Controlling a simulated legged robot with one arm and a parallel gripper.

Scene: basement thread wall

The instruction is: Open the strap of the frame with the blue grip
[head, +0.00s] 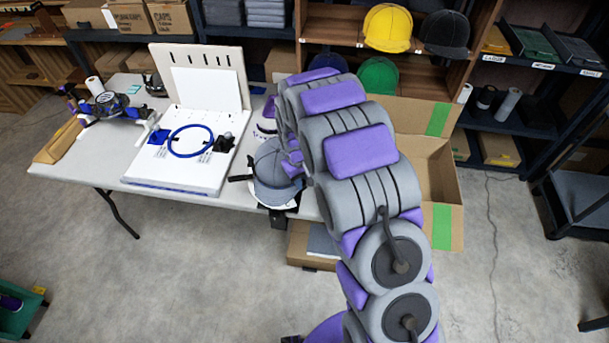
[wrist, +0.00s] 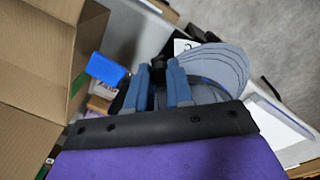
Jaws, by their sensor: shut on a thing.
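A grey-blue cap (head: 274,168) sits at the table's right front edge, on a pale support; I cannot make out the strap. The cap's striped brim (wrist: 218,66) also shows in the wrist view, just beyond my gripper (wrist: 159,84). My gripper has two blue-grey fingers, shut on a small black part (wrist: 158,68) between their tips. What this part belongs to is unclear. A bright blue block (wrist: 107,69), possibly the blue grip, shows left of the fingers, apart from them. In the head view my arm hides most of the gripper.
A white board (head: 175,170) with a blue hoop (head: 171,143) lies on the table (head: 135,178) left of the cap. An open cardboard box (head: 440,170) stands right of my arm; its wall fills the wrist view's left (wrist: 35,60).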

